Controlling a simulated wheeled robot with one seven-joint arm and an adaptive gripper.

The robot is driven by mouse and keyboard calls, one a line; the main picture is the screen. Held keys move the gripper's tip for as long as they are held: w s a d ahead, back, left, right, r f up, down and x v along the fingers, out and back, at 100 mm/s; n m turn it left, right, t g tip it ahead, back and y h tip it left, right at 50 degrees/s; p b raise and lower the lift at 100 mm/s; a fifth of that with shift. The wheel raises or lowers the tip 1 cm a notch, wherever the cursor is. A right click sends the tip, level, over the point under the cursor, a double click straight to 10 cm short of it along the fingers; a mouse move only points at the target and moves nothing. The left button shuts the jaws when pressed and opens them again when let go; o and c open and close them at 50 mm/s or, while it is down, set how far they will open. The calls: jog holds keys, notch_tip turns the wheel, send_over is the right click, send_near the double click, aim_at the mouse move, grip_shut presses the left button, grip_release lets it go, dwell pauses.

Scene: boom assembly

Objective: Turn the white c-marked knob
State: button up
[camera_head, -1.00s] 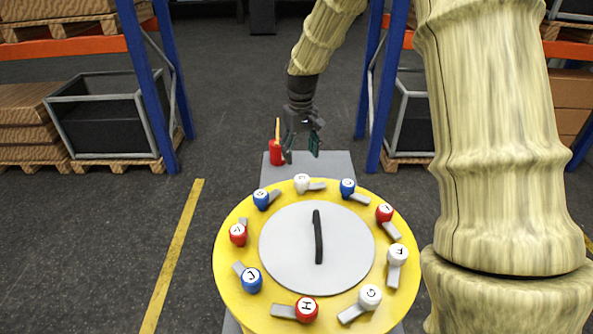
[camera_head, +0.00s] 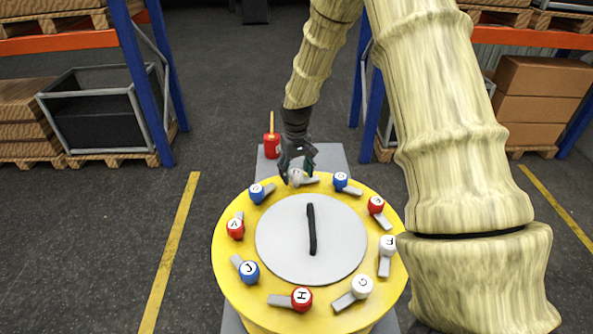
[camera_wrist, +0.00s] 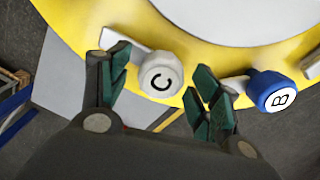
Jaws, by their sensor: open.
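The white knob marked C (camera_wrist: 161,75) sits on the rim of the round yellow table (camera_wrist: 230,55). In the head view it shows at the far rim (camera_head: 297,177), partly hidden by my gripper. My gripper (camera_wrist: 162,95) is open, with its green-padded fingers on either side of the knob in the wrist view. No contact between the fingers and the knob can be made out. A grey lever (camera_wrist: 122,42) extends from the knob to the upper left in the wrist view. In the head view my gripper (camera_head: 297,174) is just above the knob.
The blue B knob (camera_wrist: 272,90) is beside my right finger in the wrist view. Several other red, white and blue knobs ring the table. A grey disc (camera_head: 280,225) with a black bar (camera_head: 311,230) fills its middle. A red container (camera_head: 272,145) stands behind.

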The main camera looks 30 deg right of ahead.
jog(key=shift+f, duration=0.2)
jog(key=shift+c, duration=0.4)
jog(key=c, duration=0.9)
jog(key=shift+c, duration=0.2)
